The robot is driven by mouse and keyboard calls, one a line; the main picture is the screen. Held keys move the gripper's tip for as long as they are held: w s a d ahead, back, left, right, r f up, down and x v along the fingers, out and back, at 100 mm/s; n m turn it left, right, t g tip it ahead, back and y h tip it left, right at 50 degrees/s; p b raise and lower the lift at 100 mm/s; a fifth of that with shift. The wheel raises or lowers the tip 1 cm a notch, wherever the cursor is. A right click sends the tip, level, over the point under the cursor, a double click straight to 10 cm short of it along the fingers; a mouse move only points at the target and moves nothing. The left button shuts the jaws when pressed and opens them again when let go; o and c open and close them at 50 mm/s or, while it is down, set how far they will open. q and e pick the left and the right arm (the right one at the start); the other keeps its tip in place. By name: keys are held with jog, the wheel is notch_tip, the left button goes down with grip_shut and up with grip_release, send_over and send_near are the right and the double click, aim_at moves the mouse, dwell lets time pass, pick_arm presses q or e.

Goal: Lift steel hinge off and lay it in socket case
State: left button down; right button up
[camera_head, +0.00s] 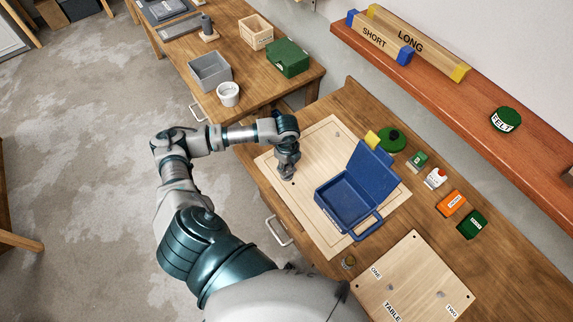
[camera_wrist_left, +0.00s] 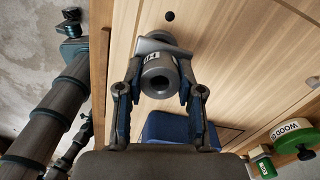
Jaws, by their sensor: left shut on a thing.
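My left gripper (camera_head: 286,174) is over the left part of the pale wooden board. In the left wrist view the gripper (camera_wrist_left: 160,88) is shut on a grey metal piece with a round, hollow barrel and a flat plate, which I take as the steel hinge (camera_wrist_left: 158,72). A small label on it is only partly readable. In the head view the gripper mostly hides it, and I cannot tell its height above the board. The blue socket case (camera_head: 346,203) lies to the right with its lid open and its tray looking empty. Part of a blue case shows in the wrist view (camera_wrist_left: 168,127). My right gripper is not in view.
The pale board (camera_head: 322,140) has dark holes. Beyond the case stand a green round tin (camera_head: 392,139) and several small boxes, including an orange one (camera_head: 451,203). A second board (camera_head: 415,278) lies nearer. A red shelf (camera_head: 460,100) runs along the wall.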

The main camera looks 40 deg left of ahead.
aim_at(290, 165)
pick_arm(q)
jog(key=shift+r+p, duration=1.4)
jog(key=shift+r, duration=0.65)
jog(key=m, duration=0.1)
jog(key=d+m, duration=0.1)
jog(key=m, duration=0.1)
jog(key=shift+w+f+b, duration=0.1)
jog(key=shift+w+b, duration=0.2)
jog(key=w+d+r+n+b, duration=0.1)
jog(key=w+d+n+b, duration=0.1)
jog(key=d+n, duration=0.4)
jog(key=w+d+r+n+b, duration=0.2)
jog(key=d+n, duration=0.5)
jog(key=n, duration=0.8)
jog(key=shift+w+r+b, duration=0.3)
jog(key=shift+w+b, duration=0.3)
jog(key=shift+w, duration=0.65)
